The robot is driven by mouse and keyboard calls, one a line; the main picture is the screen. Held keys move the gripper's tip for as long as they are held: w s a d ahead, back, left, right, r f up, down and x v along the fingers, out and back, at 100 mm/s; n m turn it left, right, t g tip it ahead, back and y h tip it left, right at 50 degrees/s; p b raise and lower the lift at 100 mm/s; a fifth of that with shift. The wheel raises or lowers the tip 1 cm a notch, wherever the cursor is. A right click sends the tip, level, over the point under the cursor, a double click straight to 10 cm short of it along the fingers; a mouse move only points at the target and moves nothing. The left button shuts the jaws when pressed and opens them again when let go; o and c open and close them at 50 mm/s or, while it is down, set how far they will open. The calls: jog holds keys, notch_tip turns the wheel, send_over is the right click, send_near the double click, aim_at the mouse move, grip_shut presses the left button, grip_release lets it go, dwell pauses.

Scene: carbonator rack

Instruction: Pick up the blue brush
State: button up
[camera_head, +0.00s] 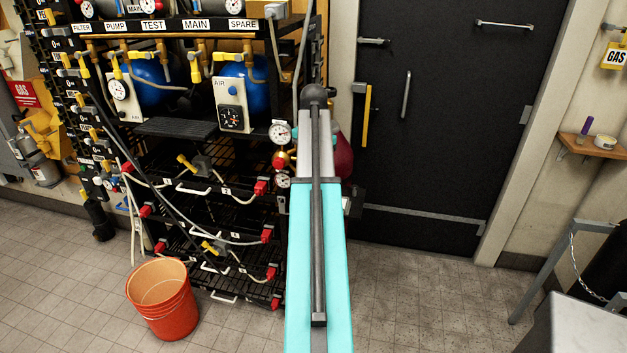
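A small blue-purple upright item (586,125), likely the blue brush, stands on a small wooden wall shelf (606,147) at the right. It is too small to make out bristles. A pale round tub or roll sits beside it on the shelf. My turquoise and grey arm rises through the middle of the view, in front of the rack's right edge and well left of the shelf. I cannot make out my gripper or its fingers; the arm seems to hide them.
The carbonator rack (190,128) with gauges, hoses and red-ended fittings fills the left. An orange bucket (165,312) stands on the floor before it. A black door (450,110) is behind. A grey metal frame (548,265) and hanging chain stand below the shelf. Centre-right floor is clear.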

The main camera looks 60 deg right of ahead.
jog(key=shift+f, duration=0.15)
dwell(0.4)
grip_shut()
jog(key=shift+r+b, duration=1.35)
jog(key=shift+r, duration=3.7)
